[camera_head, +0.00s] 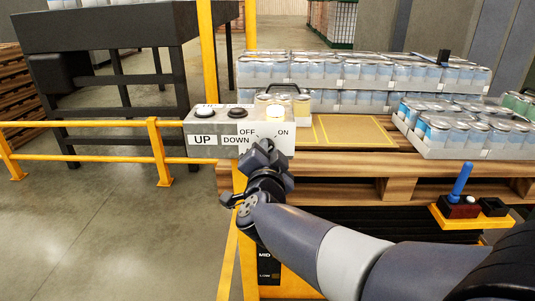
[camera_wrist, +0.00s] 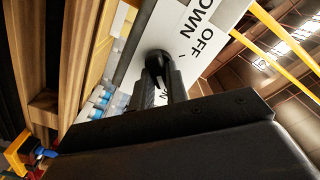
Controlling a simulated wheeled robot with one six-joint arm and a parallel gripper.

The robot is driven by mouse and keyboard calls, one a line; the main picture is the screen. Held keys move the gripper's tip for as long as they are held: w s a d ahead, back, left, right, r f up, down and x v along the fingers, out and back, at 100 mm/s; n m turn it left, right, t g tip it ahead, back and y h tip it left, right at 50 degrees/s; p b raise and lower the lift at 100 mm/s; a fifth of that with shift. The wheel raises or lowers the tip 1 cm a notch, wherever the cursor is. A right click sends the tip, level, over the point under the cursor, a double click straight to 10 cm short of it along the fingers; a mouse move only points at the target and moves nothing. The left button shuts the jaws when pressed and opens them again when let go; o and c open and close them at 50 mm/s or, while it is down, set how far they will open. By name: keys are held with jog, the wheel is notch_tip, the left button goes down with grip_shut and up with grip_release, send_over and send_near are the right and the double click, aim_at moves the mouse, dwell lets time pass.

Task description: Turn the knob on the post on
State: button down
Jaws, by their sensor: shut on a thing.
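The grey control box (camera_head: 210,145) sits on the yellow post, with UP and DOWN labels and OFF and ON marks on its front. My gripper (camera_head: 263,152) is at the box's front, below and between OFF and ON, and hides the knob in the head view. In the wrist view the black knob (camera_wrist: 157,60) shows at the tips of my gripper (camera_wrist: 162,80), whose fingers are closed on it. OFF is readable beside it; the ON mark is partly hidden by a finger. I cannot tell which mark the knob points to.
Wrapped can trays (camera_head: 460,150) stand on the wooden pallet (camera_head: 345,155) behind. A yellow rail (camera_head: 90,155) runs at left.

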dwell(0.4)
jog(key=c, duration=1.4)
grip_release()
jog(key=shift+s, duration=0.1)
jog(key=s+p, duration=0.2)
jog(key=s, duration=0.8)
jog(key=shift+s+a, duration=0.2)
jog(key=shift+s, duration=0.15)
jog(key=w+b, duration=0.2)
jog(key=w, duration=0.9)
jog(key=shift+d, duration=0.2)
jog(key=shift+s, duration=0.15)
